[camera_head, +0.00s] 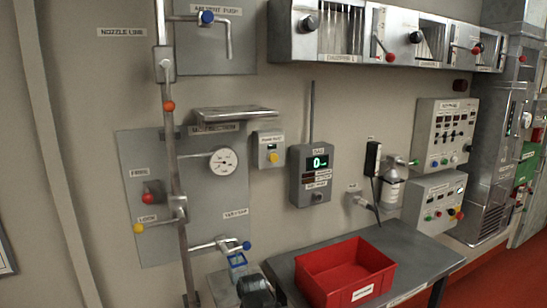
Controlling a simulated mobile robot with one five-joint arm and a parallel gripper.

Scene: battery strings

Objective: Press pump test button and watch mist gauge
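A small grey box (268,150) is mounted on the wall near the middle of the view, with a label too small to read surely, a little display and a yellow button (273,158). To its left, a round white dial gauge (224,161) with a dark needle is fixed on a grey panel. The needle's exact reading is too small to tell. Nothing touches the button or covers the gauge.
A grey box with a lit display showing 0 (309,174) hangs right of the button. A red bin (345,272) stands on a grey table (424,250). Pipes with a red knob (148,198) and a yellow knob (138,228) are at left. A metal shelf (234,114) juts out above the gauge.

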